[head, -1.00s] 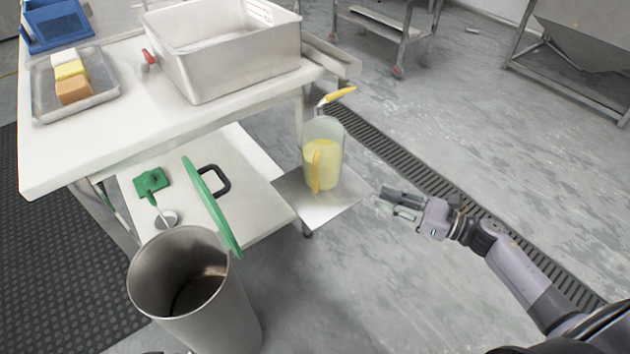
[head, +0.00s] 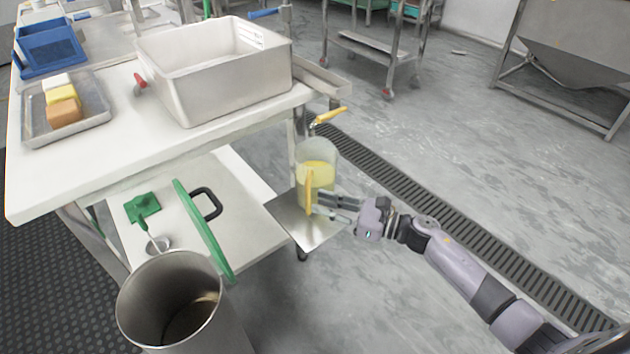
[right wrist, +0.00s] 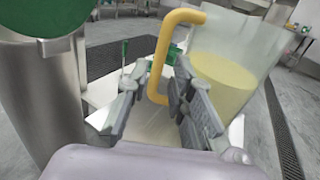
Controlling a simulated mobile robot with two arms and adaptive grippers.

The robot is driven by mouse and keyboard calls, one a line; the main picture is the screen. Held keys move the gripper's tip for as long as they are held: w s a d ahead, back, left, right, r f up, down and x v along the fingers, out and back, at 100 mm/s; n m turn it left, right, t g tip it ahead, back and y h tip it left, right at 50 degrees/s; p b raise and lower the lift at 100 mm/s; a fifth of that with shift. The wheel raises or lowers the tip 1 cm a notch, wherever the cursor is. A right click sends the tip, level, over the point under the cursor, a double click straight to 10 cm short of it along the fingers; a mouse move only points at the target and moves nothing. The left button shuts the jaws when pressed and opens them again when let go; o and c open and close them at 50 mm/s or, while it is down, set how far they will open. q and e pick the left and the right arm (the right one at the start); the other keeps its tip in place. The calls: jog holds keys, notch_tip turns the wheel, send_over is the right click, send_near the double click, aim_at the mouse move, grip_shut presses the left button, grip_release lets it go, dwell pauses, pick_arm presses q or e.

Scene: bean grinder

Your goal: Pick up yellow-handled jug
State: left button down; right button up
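The jug (head: 317,163) is clear with yellow liquid inside and a yellow handle (head: 309,190) facing the front. It stands upright on a small metal shelf below the table's right end. My right gripper (head: 322,202) is at the handle, coming from the right. In the right wrist view the jug (right wrist: 228,75) is at the right, and its yellow handle (right wrist: 160,60) stands between the open fingers of my right gripper (right wrist: 155,105). The right finger is close to the handle; I cannot tell whether it touches. My left gripper is out of view.
A metal shelf (head: 287,224) carries the jug. A white table (head: 120,115) with a steel basin (head: 215,85) is at the left. A steel bin (head: 150,310) and a green lid (head: 205,232) are left of the shelf. The floor at right is open.

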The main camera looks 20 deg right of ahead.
aim_at(309, 213)
jog(key=x, duration=0.4)
jog(key=shift+w+a+f, duration=0.1)
jog(key=shift+w+a, duration=0.05)
jog(key=shift+a, duration=0.15)
grip_shut()
dwell(0.3)
